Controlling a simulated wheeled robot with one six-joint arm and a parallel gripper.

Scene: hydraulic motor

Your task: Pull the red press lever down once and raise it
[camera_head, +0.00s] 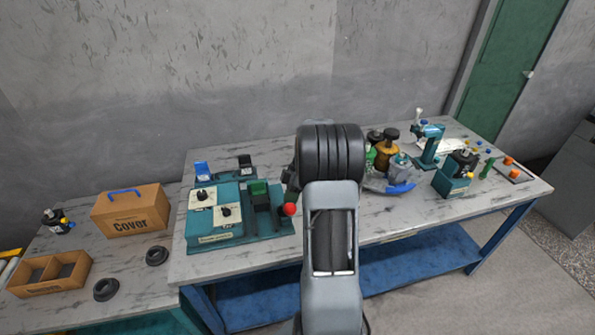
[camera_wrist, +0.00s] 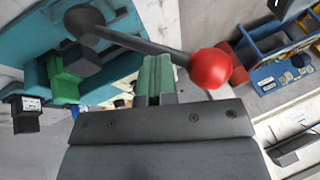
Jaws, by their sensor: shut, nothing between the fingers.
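The press lever has a red ball knob (camera_head: 289,209) and a dark rod (camera_wrist: 138,43); in the wrist view the red knob (camera_wrist: 210,68) is just right of my fingertips. The lever belongs to a teal press station (camera_head: 225,222) on the workbench. My gripper (camera_wrist: 155,78) is shut and empty, with its green fingertips together close to the rod, below it in the picture; whether they touch cannot be told. In the head view my arm hides the gripper and part of the press.
Several bottles (camera_head: 387,150) and a teal hand press (camera_head: 430,145) stand to the right of my arm. Bare bench top lies right of the press station.

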